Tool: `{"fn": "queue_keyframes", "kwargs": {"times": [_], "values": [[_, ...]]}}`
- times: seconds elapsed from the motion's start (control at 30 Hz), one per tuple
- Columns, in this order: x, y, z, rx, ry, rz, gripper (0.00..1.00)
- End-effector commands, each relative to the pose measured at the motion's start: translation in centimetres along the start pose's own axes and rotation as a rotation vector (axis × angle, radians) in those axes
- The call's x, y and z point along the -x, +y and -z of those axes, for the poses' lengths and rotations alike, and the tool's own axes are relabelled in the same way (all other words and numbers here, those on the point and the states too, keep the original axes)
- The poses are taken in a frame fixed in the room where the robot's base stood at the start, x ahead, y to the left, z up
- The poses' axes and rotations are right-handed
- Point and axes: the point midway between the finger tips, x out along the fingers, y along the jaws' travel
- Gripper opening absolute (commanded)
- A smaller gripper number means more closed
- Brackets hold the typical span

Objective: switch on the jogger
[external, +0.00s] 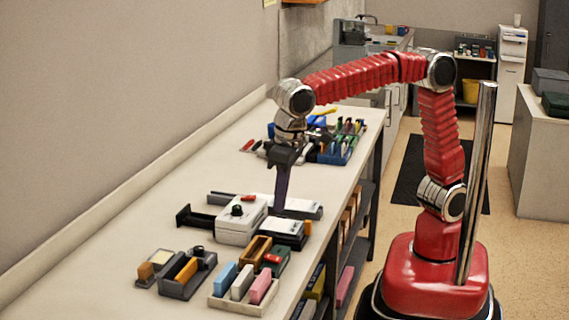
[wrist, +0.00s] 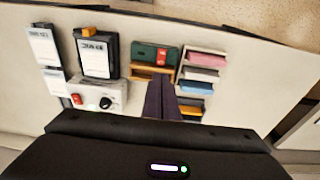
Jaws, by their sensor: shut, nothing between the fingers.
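The jogger (external: 240,222) is a white box with a black knob on top, standing on the bench. In the wrist view the white box (wrist: 88,90) shows a red switch (wrist: 77,99) beside a black knob (wrist: 106,103). Whether the switch is on or off cannot be told. A black tray (external: 305,243) with a white labelled pad adjoins the box. My gripper (external: 279,209) points down with its dark fingers shut and empty. In the wrist view my gripper (wrist: 161,82) is to the right of the white box, apart from the switch.
A green box with a red part (wrist: 152,54) and a tray of coloured blocks (wrist: 204,50) lie near my fingers. Other desk holders (external: 187,271) stand at the front. A blue organiser (external: 340,152) stands farther back.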

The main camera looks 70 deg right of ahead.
Motion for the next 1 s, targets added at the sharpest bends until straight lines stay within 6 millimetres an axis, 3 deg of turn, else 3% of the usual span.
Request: {"fn": "queue_keyframes", "kwargs": {"times": [0.37, 0.57, 1.0], "values": [[0.2, -0.1, 0.3, 0.001, 0.041, 0.004, 0.0], [-0.7, -0.1, 0.4, 0.001, 0.04, 0.003, 0.0], [-6.8, -0.1, 0.6, 0.001, 0.038, 0.002, 0.0]]}}
